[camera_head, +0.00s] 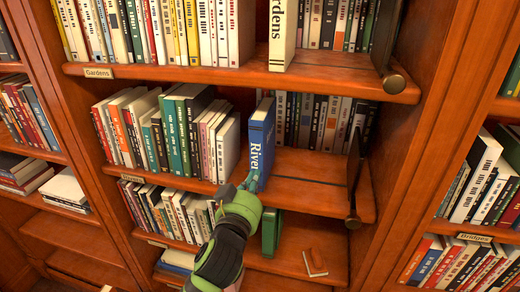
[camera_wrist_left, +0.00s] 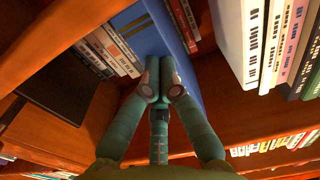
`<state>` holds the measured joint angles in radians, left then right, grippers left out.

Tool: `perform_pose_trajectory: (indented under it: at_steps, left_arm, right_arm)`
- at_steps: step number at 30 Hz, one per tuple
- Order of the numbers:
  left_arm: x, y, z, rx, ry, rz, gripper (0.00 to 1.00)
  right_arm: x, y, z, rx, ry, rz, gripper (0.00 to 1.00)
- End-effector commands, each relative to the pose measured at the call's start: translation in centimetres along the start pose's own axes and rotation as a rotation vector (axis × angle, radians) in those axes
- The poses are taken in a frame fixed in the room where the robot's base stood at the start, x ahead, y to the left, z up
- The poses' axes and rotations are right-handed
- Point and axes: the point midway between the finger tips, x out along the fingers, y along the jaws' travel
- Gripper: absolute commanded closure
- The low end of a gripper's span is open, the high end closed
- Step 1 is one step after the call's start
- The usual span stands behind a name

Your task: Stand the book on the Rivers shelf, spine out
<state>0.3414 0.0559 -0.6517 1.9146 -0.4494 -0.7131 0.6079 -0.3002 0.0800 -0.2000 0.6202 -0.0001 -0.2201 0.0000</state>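The blue book (camera_head: 262,138) stands upright on the middle shelf (camera_head: 310,195), its spine facing out with white lettering that reads "River", the rest hidden. It stands just right of the row of books, near the shelf's front edge. My left gripper (camera_head: 250,182) is at the foot of its spine. In the left wrist view the blue book (camera_wrist_left: 150,30) is right behind the fingertips (camera_wrist_left: 161,82), which are together in front of the spine, not around it. Whether they touch it is hard to tell. The shelf's label (camera_head: 131,178) is too small to read. My right gripper is not in view.
A row of books (camera_head: 185,130) fills the shelf's left part. More books (camera_head: 325,120) stand behind. A dark bookend (camera_head: 353,180) stands at the right, with bare shelf between. Above is the Gardens shelf (camera_head: 200,75); a green book (camera_head: 271,232) stands below.

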Motion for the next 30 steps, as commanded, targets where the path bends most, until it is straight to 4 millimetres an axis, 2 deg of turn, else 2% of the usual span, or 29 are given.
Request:
perform_pose_trajectory:
  at_steps: [6, 17, 30]
  left_arm:
    - [0.8, 0.0, 0.0, 0.0, -0.001, 0.0, 1.0]
    - [0.8, 0.0, 0.0, 0.0, -0.002, -0.001, 1.0]
    - [-3.4, -0.1, -0.1, 0.0, -0.003, -0.001, 1.0]
  right_arm:
    - [0.1, 0.0, 0.0, 0.0, 0.0, 0.0, 0.51]
    - [0.1, 0.0, 0.0, 0.0, 0.0, 0.0, 0.51]
    - [-1.5, 0.0, -0.1, 0.0, 0.0, 0.0, 0.51]
